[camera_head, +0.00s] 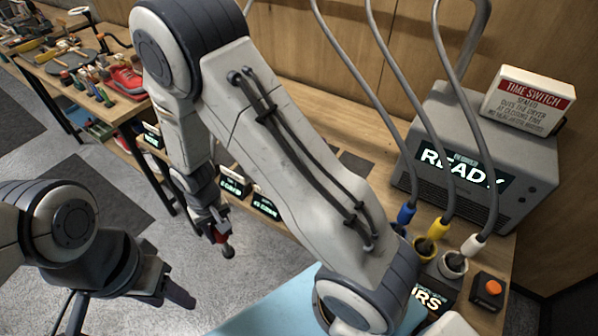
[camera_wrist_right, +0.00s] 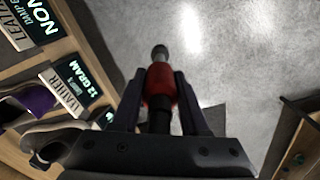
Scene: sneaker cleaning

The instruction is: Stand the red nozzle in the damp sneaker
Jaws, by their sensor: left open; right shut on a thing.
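My right gripper (camera_head: 220,236) is shut on the red nozzle (camera_wrist_right: 160,88), which has a dark tip and a dark lower end. In the head view the red nozzle (camera_head: 226,243) hangs tip down over the grey floor, in front of the bench edge. In the right wrist view a purple sneaker (camera_wrist_right: 30,101) and a pale grey shoe (camera_wrist_right: 50,134) sit on a wooden shelf at the left, apart from the nozzle. I cannot tell which shoe is the damp one. My left gripper (camera_head: 172,287) is open and empty over the floor at lower left.
A grey dryer box (camera_head: 480,150) reads READY at right. Its hoses end in blue (camera_head: 406,213), yellow (camera_head: 438,228) and white (camera_head: 473,244) nozzles in holders. Lit label signs (camera_head: 265,206) line the shelf.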

